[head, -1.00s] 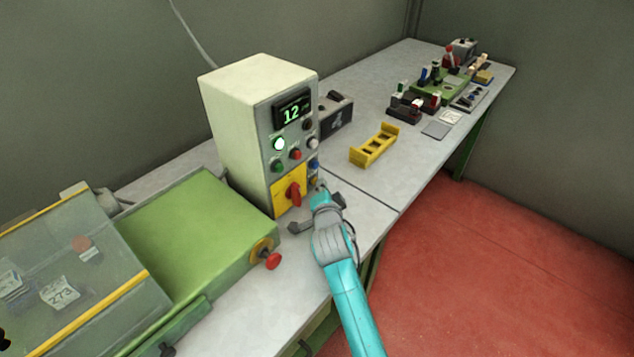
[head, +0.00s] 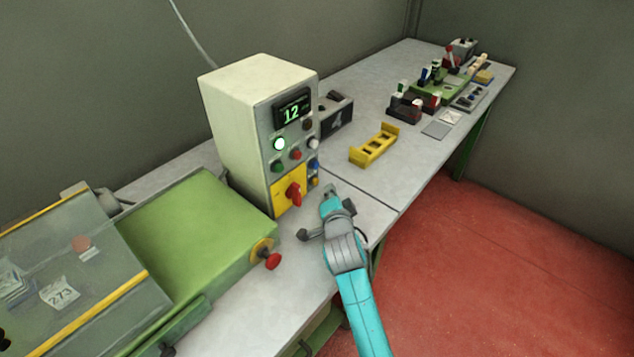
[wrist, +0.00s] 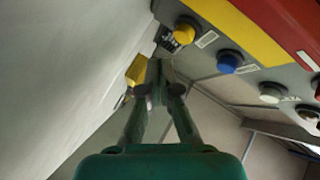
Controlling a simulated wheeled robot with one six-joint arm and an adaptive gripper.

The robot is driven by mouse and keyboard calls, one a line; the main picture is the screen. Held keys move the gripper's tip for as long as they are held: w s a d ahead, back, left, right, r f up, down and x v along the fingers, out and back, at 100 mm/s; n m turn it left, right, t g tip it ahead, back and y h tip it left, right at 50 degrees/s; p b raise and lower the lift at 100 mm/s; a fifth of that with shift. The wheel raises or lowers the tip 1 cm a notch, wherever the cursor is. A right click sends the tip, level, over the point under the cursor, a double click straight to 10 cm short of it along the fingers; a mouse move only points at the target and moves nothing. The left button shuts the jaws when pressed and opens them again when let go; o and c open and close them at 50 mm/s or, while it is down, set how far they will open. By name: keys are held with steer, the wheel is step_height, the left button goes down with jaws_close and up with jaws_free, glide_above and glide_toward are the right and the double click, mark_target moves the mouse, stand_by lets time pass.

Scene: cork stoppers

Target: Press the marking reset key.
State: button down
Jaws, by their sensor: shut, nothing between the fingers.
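The pale control box (head: 238,125) stands on the bench with a lit display (head: 292,110) reading 12. Its front carries a yellow button (head: 315,182), a blue button (head: 313,165), a white button (head: 312,144), and red and green buttons. In the wrist view the yellow button (wrist: 184,33), blue button (wrist: 228,62) and white button (wrist: 271,92) sit in a row with small labels I cannot read, so I cannot tell which is the marking reset key. My gripper (head: 330,190) is shut and empty, just right of the yellow button and apart from the panel.
A red rotary switch (head: 293,194) on a yellow plate is low on the box. A green machine (head: 195,222) with a red knob (head: 273,261) stands left. A yellow holder (head: 374,146) lies on the bench behind my gripper.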

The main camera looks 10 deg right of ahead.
steer(key=shift+s+d, duration=0.55)
steer(key=shift+s, duration=0.2)
steer(key=shift+s+d, duration=0.55)
steer(key=shift+s, duration=0.2)
